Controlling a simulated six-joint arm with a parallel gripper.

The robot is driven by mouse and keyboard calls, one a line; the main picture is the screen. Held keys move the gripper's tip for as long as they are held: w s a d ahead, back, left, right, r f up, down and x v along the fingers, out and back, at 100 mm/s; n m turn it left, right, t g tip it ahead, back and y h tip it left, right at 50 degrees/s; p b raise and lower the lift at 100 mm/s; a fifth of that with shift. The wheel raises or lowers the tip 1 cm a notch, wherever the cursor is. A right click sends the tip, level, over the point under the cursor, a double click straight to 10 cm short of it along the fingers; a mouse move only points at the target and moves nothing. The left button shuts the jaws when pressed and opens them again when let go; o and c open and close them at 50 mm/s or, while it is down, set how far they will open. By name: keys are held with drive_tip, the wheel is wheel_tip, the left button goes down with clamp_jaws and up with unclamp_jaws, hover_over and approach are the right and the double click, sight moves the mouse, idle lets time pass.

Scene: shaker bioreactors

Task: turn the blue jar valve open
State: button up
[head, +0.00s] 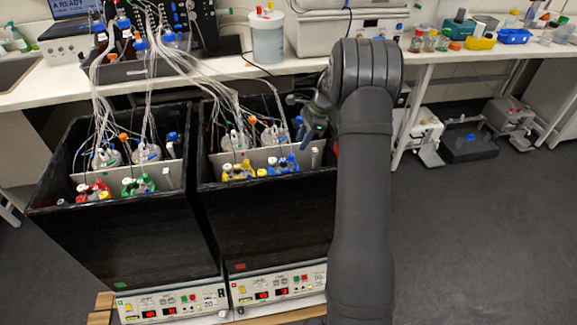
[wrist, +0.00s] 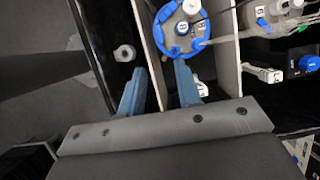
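The blue jar (head: 283,166) sits in the front row of the right black box. In the wrist view its top (wrist: 172,32) shows a blue ring and a white-and-blue cap, just above the fingertips. In the head view my gripper (head: 312,127) hangs over the box's right end, mostly hidden by my arm.
A yellow jar (head: 238,170) stands left of the blue one. A white divider (wrist: 231,50) separates it from the back-row jars (wrist: 280,14). A blue knob (wrist: 308,63) and a white connector (wrist: 262,75) lie beyond. Tubes (head: 222,92) run up to the bench.

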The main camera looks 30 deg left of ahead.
sight(286, 170)
drive_tip(key=x, duration=1.2)
drive_tip(key=shift+s+f, duration=0.1)
drive_tip(key=shift+f, duration=0.25)
drive_tip(key=shift+a, duration=0.1)
clamp_jaws()
